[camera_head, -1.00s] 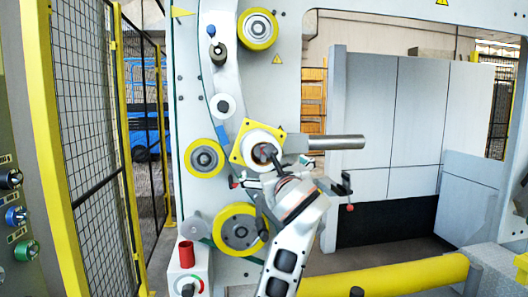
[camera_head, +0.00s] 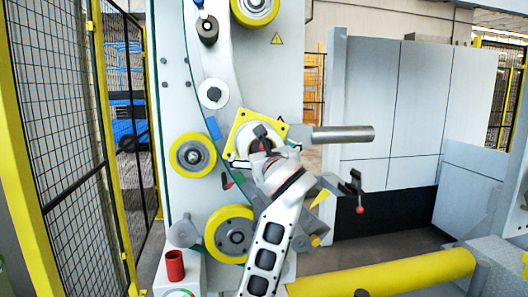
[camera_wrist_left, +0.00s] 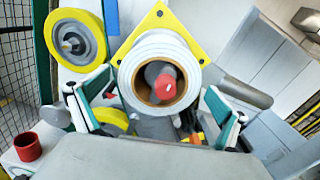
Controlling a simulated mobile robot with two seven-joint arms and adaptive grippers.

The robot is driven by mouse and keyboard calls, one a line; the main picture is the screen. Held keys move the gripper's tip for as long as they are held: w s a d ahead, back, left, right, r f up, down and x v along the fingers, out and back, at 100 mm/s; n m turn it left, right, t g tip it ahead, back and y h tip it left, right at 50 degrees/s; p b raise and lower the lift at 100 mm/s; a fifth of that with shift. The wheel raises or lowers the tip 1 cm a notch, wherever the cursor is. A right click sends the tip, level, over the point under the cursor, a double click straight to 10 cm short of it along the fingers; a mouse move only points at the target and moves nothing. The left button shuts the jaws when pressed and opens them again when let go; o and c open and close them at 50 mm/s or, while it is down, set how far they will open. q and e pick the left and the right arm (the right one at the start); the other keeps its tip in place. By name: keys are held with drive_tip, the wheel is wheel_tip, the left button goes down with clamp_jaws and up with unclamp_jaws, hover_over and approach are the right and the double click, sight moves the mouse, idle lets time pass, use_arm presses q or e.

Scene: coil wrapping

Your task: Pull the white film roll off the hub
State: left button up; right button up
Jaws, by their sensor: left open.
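The white film roll (camera_wrist_left: 158,52) sits in the middle of the left wrist view, end-on, with a brown core. The hub (camera_wrist_left: 164,82), a grey shaft with a red tip, shows inside the core. A yellow square plate (camera_wrist_left: 190,28) is behind the roll. My left gripper (camera_wrist_left: 156,104) is open, one finger to the left of the roll and one to the lower right. I cannot tell whether either finger touches it. In the head view my left gripper (camera_head: 262,158) is in front of the plate (camera_head: 240,122) and hides most of the roll. My right gripper is not in view.
A grey horizontal bar (camera_head: 343,134) sticks out right of the plate. Yellow rollers (camera_head: 192,155) are on the machine's face. A red cup (camera_head: 175,266) stands at lower left. A yellow bar (camera_head: 385,273) crosses the lower right, and a mesh fence (camera_head: 60,120) stands left.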

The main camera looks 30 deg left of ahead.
use_arm(q)
drive_tip(key=shift+p+x, duration=0.4)
drive_tip(key=shift+x, duration=2.2)
drive_tip(key=c, duration=1.4)
drive_tip(key=o, duration=0.7)
drive_tip(key=shift+c, duration=0.2)
drive_tip(key=c, duration=0.4)
drive_tip(key=shift+s+d+r, duration=0.1)
drive_tip(key=shift+c, duration=0.2)
